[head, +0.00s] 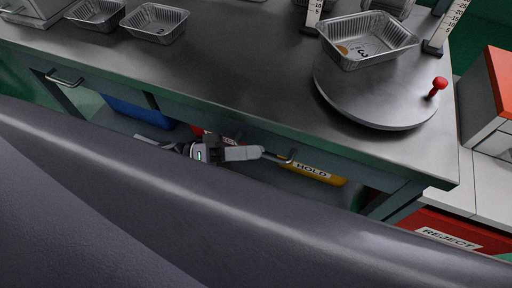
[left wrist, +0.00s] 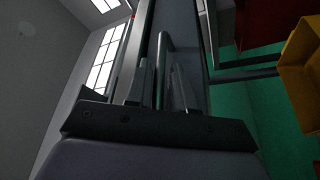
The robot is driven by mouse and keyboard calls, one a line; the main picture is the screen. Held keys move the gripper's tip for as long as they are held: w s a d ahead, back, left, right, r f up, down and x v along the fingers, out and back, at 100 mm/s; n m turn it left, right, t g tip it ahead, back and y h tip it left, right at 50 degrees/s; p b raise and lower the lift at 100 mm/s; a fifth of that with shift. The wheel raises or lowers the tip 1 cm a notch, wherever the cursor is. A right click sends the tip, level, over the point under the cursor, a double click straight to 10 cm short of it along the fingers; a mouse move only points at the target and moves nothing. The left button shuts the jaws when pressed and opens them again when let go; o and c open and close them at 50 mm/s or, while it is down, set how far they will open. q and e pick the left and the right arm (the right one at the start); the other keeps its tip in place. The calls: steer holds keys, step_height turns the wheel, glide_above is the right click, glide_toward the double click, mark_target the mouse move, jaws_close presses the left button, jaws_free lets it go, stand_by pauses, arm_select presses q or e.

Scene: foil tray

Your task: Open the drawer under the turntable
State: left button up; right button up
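The round steel turntable (head: 385,112) stands at the right end of the bench, with a foil tray (head: 350,62) on it. Below it, the drawer front is a dark band under the tabletop and looks flush; much of it is hidden. Its bar handle (head: 288,157) is at my left gripper (head: 273,156). In the left wrist view the handle bar (left wrist: 163,65) runs between the two close-set fingers of my left gripper (left wrist: 160,88), which looks shut on it. Finger contact is hard to make out. My right gripper is not in view.
A second handle (head: 64,78) is on the bench front at left. A yellow HOLD bin (head: 318,173), a blue bin (head: 140,110) and a red REJECT bin (head: 450,235) sit lower down. Foil trays (head: 155,23) stand at the back left. My grey arm covers the foreground.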

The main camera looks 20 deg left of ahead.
arm_select(q)
steer(key=shift+x, duration=0.75)
jaws_close()
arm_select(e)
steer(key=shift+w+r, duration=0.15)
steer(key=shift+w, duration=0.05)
